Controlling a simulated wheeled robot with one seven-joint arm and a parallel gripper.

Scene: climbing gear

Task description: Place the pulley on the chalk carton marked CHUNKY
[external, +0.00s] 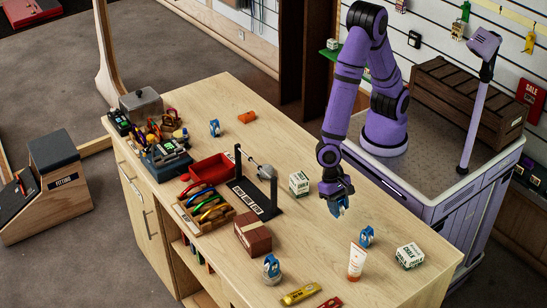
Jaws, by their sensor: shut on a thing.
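My gripper (338,201) points down over the right part of the wooden counter, shut on a blue pulley (341,209). The jaws hide part of this pulley. One white and green carton (299,184) stands left of my gripper. Another white and green chalk carton (410,256) stands to the right, near the counter's right end. The print is too small to tell which one is marked CHUNKY.
A white tube (356,262) stands between my gripper and the right-hand carton. A black stand (258,185) with an upright frame is left of the left-hand carton. A brown box (253,234), red tray (211,168) and yellow bar wrapper (300,294) also occupy the counter (325,245).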

